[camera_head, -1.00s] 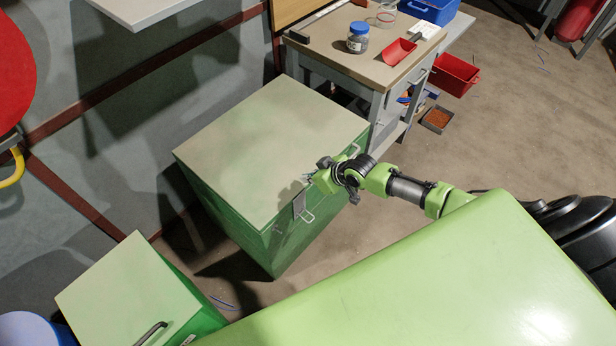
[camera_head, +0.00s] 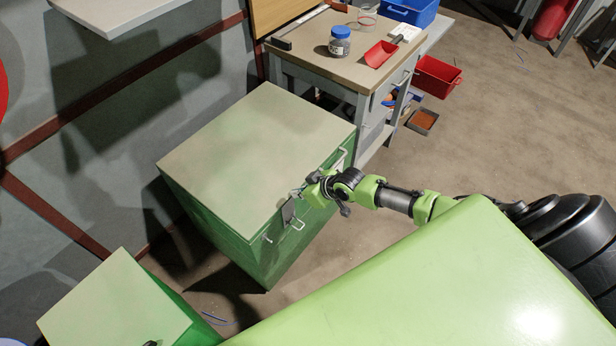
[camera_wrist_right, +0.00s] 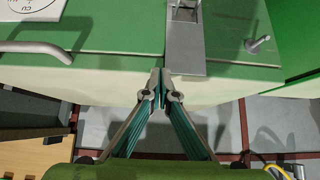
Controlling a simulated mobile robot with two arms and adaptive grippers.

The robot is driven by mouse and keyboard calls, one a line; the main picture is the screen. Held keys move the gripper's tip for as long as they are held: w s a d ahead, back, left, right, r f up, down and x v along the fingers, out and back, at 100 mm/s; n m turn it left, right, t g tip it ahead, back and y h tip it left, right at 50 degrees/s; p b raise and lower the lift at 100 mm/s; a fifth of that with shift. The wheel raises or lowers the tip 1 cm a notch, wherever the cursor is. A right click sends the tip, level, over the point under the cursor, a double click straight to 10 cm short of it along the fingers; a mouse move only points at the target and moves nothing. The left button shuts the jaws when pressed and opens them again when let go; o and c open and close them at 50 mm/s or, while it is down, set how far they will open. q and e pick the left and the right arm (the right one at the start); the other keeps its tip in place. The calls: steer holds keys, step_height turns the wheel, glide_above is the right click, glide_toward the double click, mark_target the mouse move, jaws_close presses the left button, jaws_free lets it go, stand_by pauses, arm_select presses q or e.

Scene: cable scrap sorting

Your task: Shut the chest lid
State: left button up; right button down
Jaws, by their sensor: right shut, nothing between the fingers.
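The large green chest (camera_head: 225,225) with a pale lid (camera_head: 255,155) stands left of the worktable. The lid lies flat on the chest body and looks shut. A grey latch plate (camera_head: 288,211) hangs at its front edge and also shows in the right wrist view (camera_wrist_right: 185,45). My right gripper (camera_head: 299,192) is at the front lid edge, close to the latch. In the right wrist view its fingertips (camera_wrist_right: 164,88) are together and empty, over the pale lid edge beside the latch plate. I cannot tell whether they touch. My left gripper is out of view.
A worktable (camera_head: 350,70) with a jar (camera_head: 340,41) and a red scoop (camera_head: 380,54) stands behind the chest. A red bin (camera_head: 437,76) is beside it. A smaller green box (camera_head: 115,305) is at lower left. Open floor (camera_head: 480,140) lies to the right.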

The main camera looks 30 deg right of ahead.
steer(key=w+a+r+p+v, duration=0.15)
steer(key=p+v, duration=0.25)
steer(key=v, duration=0.9)
steer(key=s+d+f+m+g+h, duration=0.1)
steer(key=s+d+f, duration=0.1)
steer(key=s+f, duration=0.45)
steer(key=s+d+f+m+g+h, duration=0.1)
steer(key=s+d+f, duration=0.15)
steer(key=f, duration=0.75)
steer(key=s+d+f+h, duration=0.1)
steer(key=s+f, duration=0.5)
steer(key=f, duration=0.2)
steer(key=s+a+f+g, duration=0.1)
steer(key=s+a+f, duration=0.2)
steer(key=s, duration=0.6)
steer(key=s+a+f+g, duration=0.2)
steer(key=s+a+f, duration=0.1)
steer(key=s, duration=0.6)
steer(key=s+a+f+g, duration=0.1)
steer(key=s+a+f, duration=0.2)
steer(key=s+f, duration=0.2)
steer(key=s, duration=0.3)
steer(key=shift+s+a+f+g, duration=0.3)
steer(key=shift+s, duration=0.1)
